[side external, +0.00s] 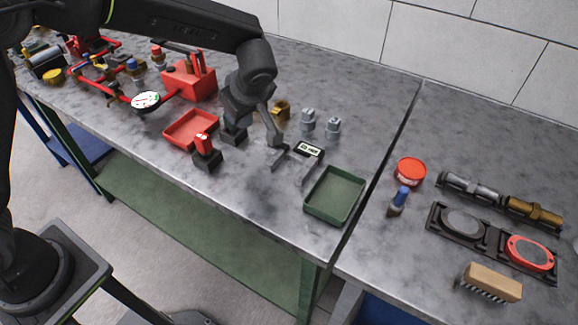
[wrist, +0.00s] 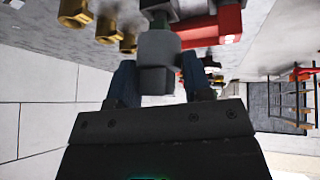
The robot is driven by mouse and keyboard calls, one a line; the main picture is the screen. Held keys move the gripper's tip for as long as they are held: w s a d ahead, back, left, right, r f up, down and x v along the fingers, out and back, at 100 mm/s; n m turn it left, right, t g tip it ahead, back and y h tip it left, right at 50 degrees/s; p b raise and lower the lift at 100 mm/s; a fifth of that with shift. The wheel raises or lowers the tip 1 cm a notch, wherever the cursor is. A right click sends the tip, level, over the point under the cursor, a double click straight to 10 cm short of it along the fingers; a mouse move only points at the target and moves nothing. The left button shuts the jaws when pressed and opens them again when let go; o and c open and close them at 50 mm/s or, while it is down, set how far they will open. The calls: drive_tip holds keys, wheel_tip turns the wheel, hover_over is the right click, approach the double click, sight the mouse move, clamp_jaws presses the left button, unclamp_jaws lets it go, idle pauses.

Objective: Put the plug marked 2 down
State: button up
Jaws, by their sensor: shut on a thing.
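In the wrist view my gripper (wrist: 160,82) has its two dark fingers on either side of a grey, blocky plug (wrist: 158,50). The gripper is shut on it. No number can be read on the plug, and its far end overlaps a dark green part and a red thing behind it. In the side external view my arm reaches over the middle of the bench, and the held plug cannot be made out clearly. Two other grey plugs (side external: 307,122) (side external: 333,127) stand upright near the wall; their marks are too small to read.
A green tray (side external: 336,194) lies at the bench's right end, and a red tray (side external: 190,129) lies left of my wrist. Brass fittings (wrist: 105,28) show in the wrist view. A second bench holds a brush (side external: 492,283).

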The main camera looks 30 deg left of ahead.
drive_tip(key=d+f, duration=0.2)
drive_tip(key=d, duration=0.1)
drive_tip(key=d+f, duration=0.2)
drive_tip(key=d, duration=0.2)
drive_tip(key=w+d+f, duration=0.1)
drive_tip(key=d+f, duration=0.1)
drive_tip(key=d, duration=0.2)
drive_tip(key=shift+f, duration=2.25)
drive_tip(key=shift+f, duration=0.1)
drive_tip(key=o, duration=1.2)
drive_tip(key=shift+c, duration=0.2)
drive_tip(key=v, duration=1.2)
drive_tip(key=shift+a, duration=0.1)
